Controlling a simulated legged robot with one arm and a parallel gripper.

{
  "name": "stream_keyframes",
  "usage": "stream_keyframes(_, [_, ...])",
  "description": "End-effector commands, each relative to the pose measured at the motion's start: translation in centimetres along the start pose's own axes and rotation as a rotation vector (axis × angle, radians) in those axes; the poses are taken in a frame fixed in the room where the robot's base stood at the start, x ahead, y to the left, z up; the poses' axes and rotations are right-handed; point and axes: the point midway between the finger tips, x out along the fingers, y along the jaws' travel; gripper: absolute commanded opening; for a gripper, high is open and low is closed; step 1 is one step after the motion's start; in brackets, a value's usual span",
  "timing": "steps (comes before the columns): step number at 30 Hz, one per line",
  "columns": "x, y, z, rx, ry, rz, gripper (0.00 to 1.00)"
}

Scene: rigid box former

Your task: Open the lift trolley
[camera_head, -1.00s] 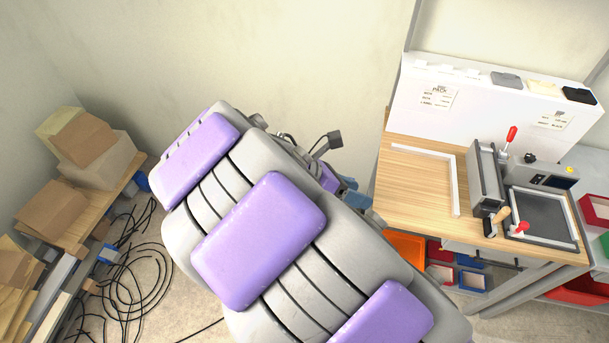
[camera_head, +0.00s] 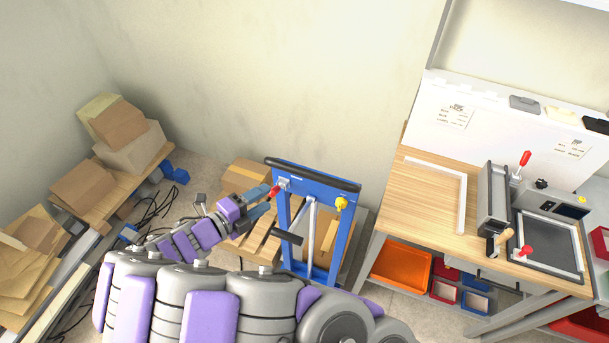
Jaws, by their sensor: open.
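The lift trolley (camera_head: 354,213) is an upright blue frame with a black bar across its top, standing against the back wall. A red handle (camera_head: 274,191) sits at its upper left post, beside a small grey plate. A yellow knob (camera_head: 341,204) is on the right post. A grey rod and a black lever (camera_head: 288,236) show inside the frame. My gripper (camera_head: 265,201) is open, with its fingers close to the red handle from the left. I cannot tell whether they touch it. My arm hides the trolley's lower part.
Cardboard boxes and wooden pallet pieces (camera_head: 249,243) lie behind and left of the trolley. A wooden workbench (camera_head: 420,205) with a machine stands at right, with an orange bin (camera_head: 401,264) below. A shelf of boxes (camera_head: 85,190) and floor cables are at left.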

Motion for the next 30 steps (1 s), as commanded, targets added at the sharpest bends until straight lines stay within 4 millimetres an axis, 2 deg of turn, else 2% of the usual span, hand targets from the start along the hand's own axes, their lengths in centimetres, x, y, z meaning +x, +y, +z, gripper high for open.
stream_keyframes(6, [4.9, -0.1, -0.8, 0.003, 0.01, 0.001, 0.53])
stream_keyframes(18, [12.1, 0.1, -0.2, 0.002, 0.008, -0.002, 0.53])
stream_keyframes(24, [14.6, 0.0, -0.2, 0.004, 0.005, 0.001, 0.53])
stream_keyframes(30, [15.7, -0.1, -0.5, 0.006, 0.005, 0.001, 0.53])
